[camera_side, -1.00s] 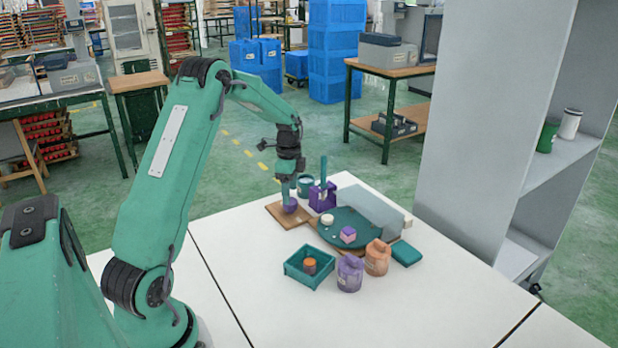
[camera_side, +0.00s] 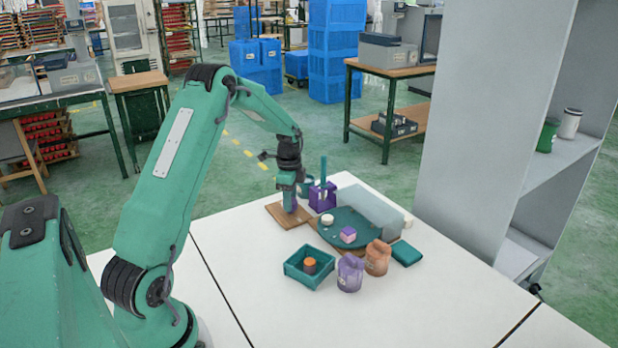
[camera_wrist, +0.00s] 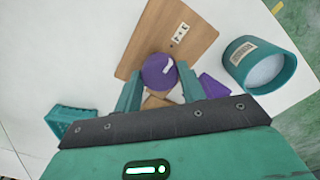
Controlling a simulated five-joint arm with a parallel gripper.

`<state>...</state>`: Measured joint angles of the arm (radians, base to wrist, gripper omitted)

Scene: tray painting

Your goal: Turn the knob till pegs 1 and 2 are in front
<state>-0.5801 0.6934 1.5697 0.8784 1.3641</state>
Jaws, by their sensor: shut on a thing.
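The purple knob (camera_wrist: 158,70) with a white mark sits on a wooden board (camera_wrist: 150,28). A label (camera_wrist: 180,37), which seems to read 3 and 4, is on the board. My gripper (camera_side: 291,207) points down and is shut on the knob; in the side view a finger hides most of it. In the wrist view its fingers (camera_wrist: 160,86) stand on either side of the knob. The round teal turntable (camera_side: 371,228) bears a white round piece (camera_side: 327,219) and a pink-purple cube (camera_side: 348,234). A grey upright panel (camera_side: 372,208) stands behind them. Peg numbers cannot be read.
A teal tray (camera_side: 296,274) with an orange piece (camera_side: 310,265), a purple jar (camera_side: 350,272) and an orange jar (camera_side: 377,258) stand in front. A teal cup (camera_wrist: 258,65) and a purple holder (camera_side: 322,198) are near the knob. The table's near left is clear.

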